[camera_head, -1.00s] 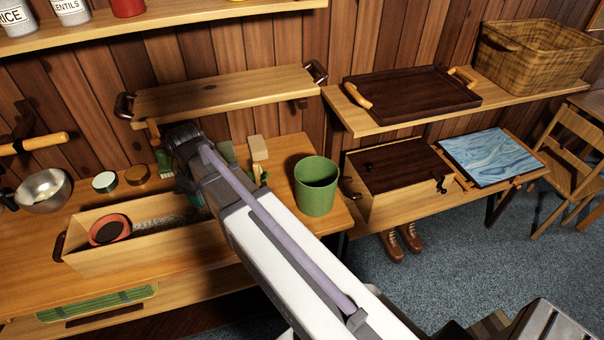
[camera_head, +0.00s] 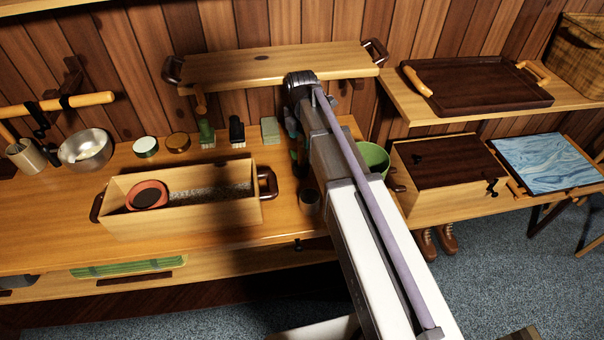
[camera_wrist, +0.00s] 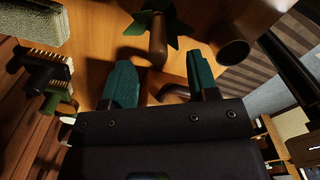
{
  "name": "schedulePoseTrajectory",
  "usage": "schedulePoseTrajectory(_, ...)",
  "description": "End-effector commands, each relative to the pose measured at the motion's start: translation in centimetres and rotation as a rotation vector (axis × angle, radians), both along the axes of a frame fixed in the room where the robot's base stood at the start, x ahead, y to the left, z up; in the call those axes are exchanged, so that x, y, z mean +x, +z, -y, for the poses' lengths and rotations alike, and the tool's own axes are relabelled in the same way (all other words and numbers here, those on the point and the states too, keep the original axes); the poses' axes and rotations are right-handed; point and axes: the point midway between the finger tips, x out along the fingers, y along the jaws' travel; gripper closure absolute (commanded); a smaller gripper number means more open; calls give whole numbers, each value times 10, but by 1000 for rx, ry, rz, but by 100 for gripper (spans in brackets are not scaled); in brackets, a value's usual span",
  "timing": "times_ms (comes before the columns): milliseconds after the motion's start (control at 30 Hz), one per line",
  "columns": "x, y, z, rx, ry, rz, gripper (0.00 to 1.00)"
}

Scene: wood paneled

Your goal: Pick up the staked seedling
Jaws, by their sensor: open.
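In the wrist view, green leaves around a brown upright stem or stake, which looks like the staked seedling (camera_wrist: 158,38), show at the top middle, beyond my fingertips. My gripper (camera_wrist: 163,70) is open, with its two teal fingers apart. A brown piece (camera_wrist: 166,86) shows between the fingers; I cannot tell whether it belongs to the seedling, and no grip on it shows. In the head view my arm hides the seedling and most of the gripper, which is over the bench right of the wooden trough (camera_head: 185,222).
The trough holds a terracotta pot (camera_head: 148,195). Several brushes, including a green one (camera_head: 206,133), stand behind it. A green bucket (camera_head: 372,158) is partly hidden right of my arm. A wooden shelf (camera_head: 230,68) hangs above. A metal bowl (camera_head: 85,149) sits left.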

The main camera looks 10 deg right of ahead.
Motion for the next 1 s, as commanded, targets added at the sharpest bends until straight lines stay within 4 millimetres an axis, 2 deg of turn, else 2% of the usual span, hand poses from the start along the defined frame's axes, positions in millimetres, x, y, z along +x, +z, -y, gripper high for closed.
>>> schedulePoseTrajectory(33, 0, -17, 0, 0, 0, 0, 46)
schedulePoseTrajectory(167, 0, -15, 0, 0, -1, 0, 46)
schedulePoseTrajectory(267, 1, -23, 0, 0, -1, 0, 46)
schedulePoseTrajectory(400, 2, -53, -2, 0, -1, 0, 46)
schedulePoseTrajectory(500, 2, -69, -2, 0, -1, 0, 46)
schedulePoseTrajectory(767, 2, -65, -2, 0, -1, 0, 47)
schedulePoseTrajectory(1000, 2, -65, -2, 0, -1, 0, 70)
